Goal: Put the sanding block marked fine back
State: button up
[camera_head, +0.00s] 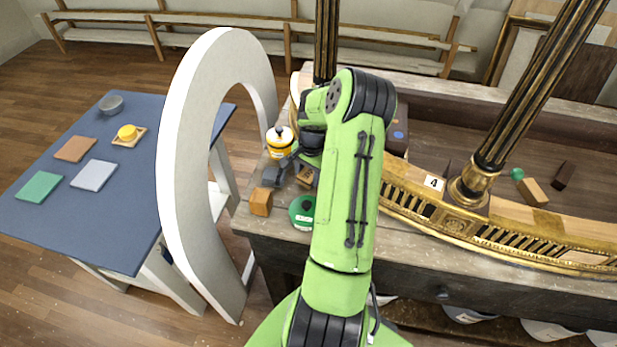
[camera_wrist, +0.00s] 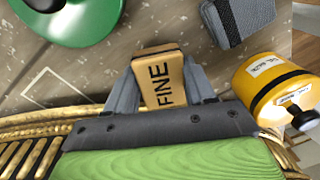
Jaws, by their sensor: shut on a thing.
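My gripper (camera_wrist: 160,76) is shut on a tan block marked FINE (camera_wrist: 158,88), one finger on each side of it. The block's lettered face is towards the wrist camera. In the head view the block (camera_head: 305,177) shows only in part, beside my arm, and my fingers are mostly hidden. I cannot tell whether the block touches the worktop. A thin pale rectangular outline (camera_wrist: 62,78) is marked on the worn grey worktop, left of the block in the wrist view.
Close around are a yellow jar (camera_wrist: 272,88) with a black band, a grey block (camera_wrist: 240,18), a green round object (camera_wrist: 70,18) and an orange-brown block (camera_head: 261,202). The gilt rail (camera_head: 410,203) and columns stand right. A white arch (camera_head: 185,160) separates the blue table (camera_head: 120,210).

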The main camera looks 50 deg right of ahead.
jog(key=shift+f, duration=0.9)
jog(key=o, duration=1.3)
